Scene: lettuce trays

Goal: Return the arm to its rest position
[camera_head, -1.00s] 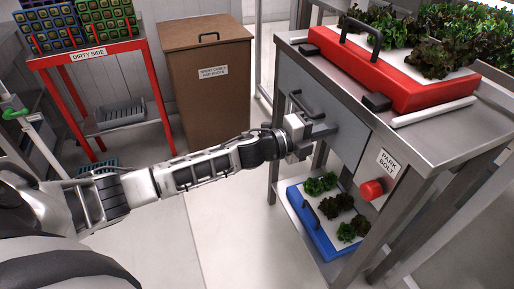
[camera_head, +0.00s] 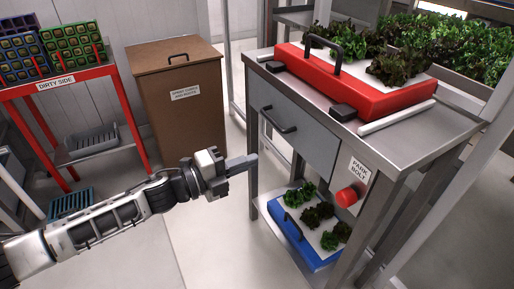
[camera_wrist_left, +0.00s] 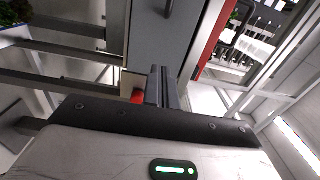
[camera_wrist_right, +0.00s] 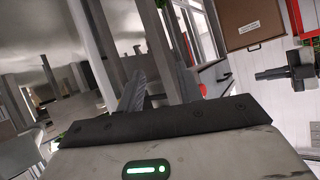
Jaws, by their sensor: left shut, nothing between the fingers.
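My left arm reaches in from the left in the head view. Its gripper (camera_head: 246,163) is shut and empty, in the air left of the steel table. In the left wrist view its fingers (camera_wrist_left: 163,88) lie together with nothing between them. The grey drawer (camera_head: 310,143) with a black handle (camera_head: 279,121) is to the right, clear of the gripper. My right gripper is outside the head view. In the right wrist view its two fingers (camera_wrist_right: 160,92) stand apart with nothing visible between them.
The steel table (camera_head: 432,137) bears a red tray (camera_head: 375,103) of lettuce. A blue tray (camera_head: 296,240) sits on its lower shelf, near a red park-bolt knob (camera_head: 347,197). A brown cabinet (camera_head: 185,120) and a red rack (camera_head: 122,115) stand behind. Floor is open below the left arm.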

